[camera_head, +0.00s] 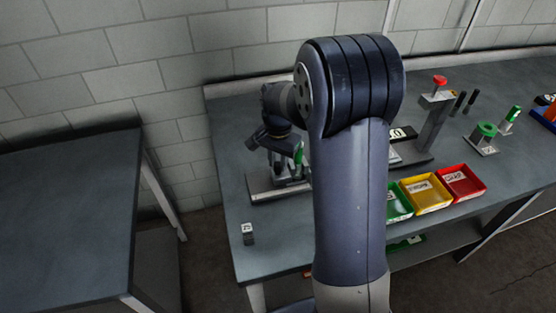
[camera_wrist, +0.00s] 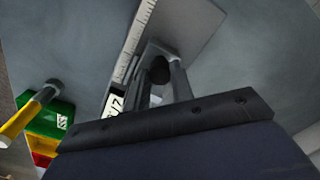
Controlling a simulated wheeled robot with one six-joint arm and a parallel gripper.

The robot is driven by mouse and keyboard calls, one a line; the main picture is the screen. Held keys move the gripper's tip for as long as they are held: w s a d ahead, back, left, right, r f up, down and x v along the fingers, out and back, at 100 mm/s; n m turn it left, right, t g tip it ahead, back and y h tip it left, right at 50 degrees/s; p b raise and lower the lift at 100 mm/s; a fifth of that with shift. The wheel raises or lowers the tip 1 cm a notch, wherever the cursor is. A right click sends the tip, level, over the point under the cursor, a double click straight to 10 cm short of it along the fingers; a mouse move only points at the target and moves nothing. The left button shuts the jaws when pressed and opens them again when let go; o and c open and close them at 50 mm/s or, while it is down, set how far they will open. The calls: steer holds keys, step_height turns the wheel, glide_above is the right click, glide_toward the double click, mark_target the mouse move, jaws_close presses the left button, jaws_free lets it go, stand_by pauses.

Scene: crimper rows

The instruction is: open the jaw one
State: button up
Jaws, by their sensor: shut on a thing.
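A bench device with a flat grey base plate (camera_head: 265,195) stands at the left end of the bench. A green part (camera_head: 299,156) of it shows, but my arm hides much of the rest. My gripper (camera_head: 283,168) is low over this device. In the wrist view, my gripper (camera_wrist: 164,82) is shut on a dark round-ended piece (camera_wrist: 158,70) that rises between its fingers. A pale strip with scale marks (camera_wrist: 133,42) lies alongside on the plate. I cannot tell which part is jaw one, nor whether it is open.
Green (camera_head: 397,204), yellow (camera_head: 426,194) and red (camera_head: 461,183) trays line the bench's front edge. A red-topped press (camera_head: 439,82) and a green ring fixture (camera_head: 487,131) stand right. A small labelled block (camera_head: 248,233) sits front left.

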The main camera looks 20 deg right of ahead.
jaws_close()
steer(key=shift+a, duration=1.55)
steer(key=o, duration=0.6)
jaws_free()
steer(key=shift+d, duration=0.1)
steer(key=shift+o, duration=0.2)
steer(key=shift+r, duration=0.1)
step_height(320, 180, up, 11)
steer(key=b, duration=0.1)
step_height(320, 180, down, 11)
steer(key=shift+f+p, duration=0.1)
steer(key=shift+p, duration=0.35)
steer(key=shift+d, duration=0.25)
